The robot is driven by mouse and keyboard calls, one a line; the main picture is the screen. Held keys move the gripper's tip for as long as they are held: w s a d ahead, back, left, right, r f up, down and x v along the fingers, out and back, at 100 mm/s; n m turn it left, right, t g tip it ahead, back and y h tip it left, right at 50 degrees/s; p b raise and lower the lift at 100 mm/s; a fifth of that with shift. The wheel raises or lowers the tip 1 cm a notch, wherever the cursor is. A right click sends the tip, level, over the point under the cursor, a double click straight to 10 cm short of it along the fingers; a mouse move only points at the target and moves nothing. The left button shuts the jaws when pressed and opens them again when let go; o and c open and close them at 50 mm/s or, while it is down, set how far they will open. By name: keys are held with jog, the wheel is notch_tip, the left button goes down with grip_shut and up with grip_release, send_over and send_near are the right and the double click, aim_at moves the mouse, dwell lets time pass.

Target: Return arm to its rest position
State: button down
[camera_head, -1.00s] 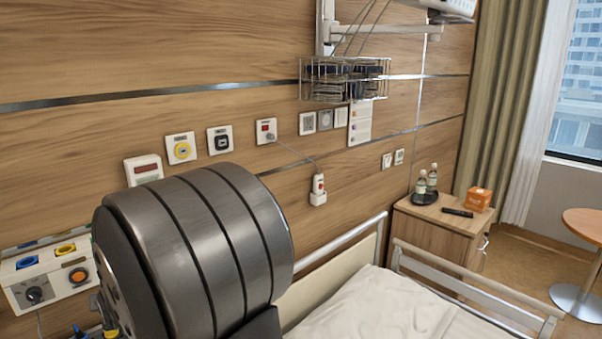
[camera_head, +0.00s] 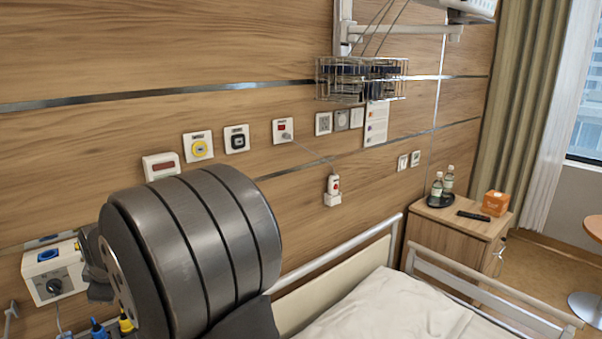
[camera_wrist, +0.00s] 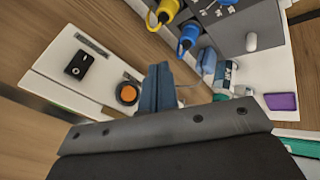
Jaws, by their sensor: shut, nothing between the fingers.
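My gripper (camera_wrist: 157,88) shows in the wrist view as two blue-grey fingers pressed together, with nothing between them. It points toward a white panel with an orange round button (camera_wrist: 127,93) and a black knob (camera_wrist: 76,66). Whether the fingertips touch anything there I cannot tell.
Yellow (camera_wrist: 167,10) and blue (camera_wrist: 188,36) fittings lie close beyond the fingers in the wrist view. The head view shows a white wall unit (camera_head: 55,270) at left, a bed rail (camera_head: 340,252), a bedside cabinet (camera_head: 455,238) and a wire basket (camera_head: 360,78).

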jog(key=shift+s+r+m+g+h, duration=0.4)
jog(key=shift+s+r+g+h, duration=0.15)
jog(key=shift+r, duration=0.2)
jog(key=shift+f, duration=0.15)
jog(key=shift+w+d+f+n+t+y, duration=0.4)
jog(key=shift+w+f+n+t+y, duration=0.25)
jog(key=shift+t+y, duration=0.3)
jog(key=shift+w+d+f+n+t+y, duration=0.4)
jog(key=shift+w+f+n+t+y, duration=0.15)
jog(key=shift+f+n+t+y, duration=0.3)
jog(key=shift+r, duration=0.1)
